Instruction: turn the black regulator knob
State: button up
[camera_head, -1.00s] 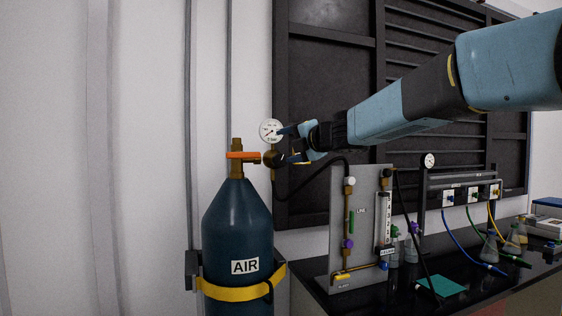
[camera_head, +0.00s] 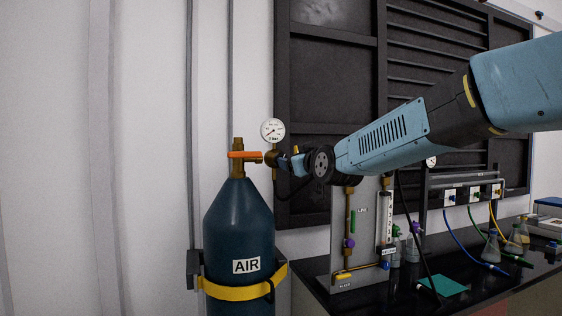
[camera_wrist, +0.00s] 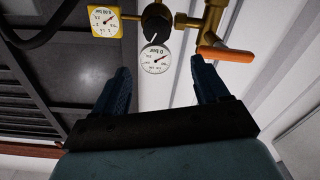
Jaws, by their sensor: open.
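The black regulator knob (camera_wrist: 156,24) shows at the top of the wrist view, ahead of my fingertips, between a yellow square gauge (camera_wrist: 104,21) and the brass valve parts. A round white gauge (camera_wrist: 155,60) appears between my fingers in that view. My gripper (camera_wrist: 160,66) is open, its two blue fingers apart with nothing held. In the head view my gripper (camera_head: 289,163) is at the right of the brass regulator (camera_head: 271,158), and the knob is hidden or too small to make out. I cannot tell whether a finger touches the regulator.
The dark blue AIR cylinder (camera_head: 238,225) stands below the regulator, strapped by a yellow band (camera_head: 235,292). An orange lever (camera_head: 244,154) sits on its valve. A flow panel (camera_head: 340,265), flasks and hoses stand on the black bench at the right. Left of the cylinder is bare wall.

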jog(key=shift+m+h, duration=0.3)
jog(key=shift+m, duration=0.5)
jog(key=shift+f+x, duration=0.15)
jog(key=shift+x, duration=2.15)
jog(key=shift+f+x, duration=0.2)
jog(key=shift+x, duration=2.1)
jog(key=shift+f+x, duration=0.15)
jog(key=shift+x, duration=2.15)
jog(key=shift+d, duration=0.15)
jog(key=c, duration=1)
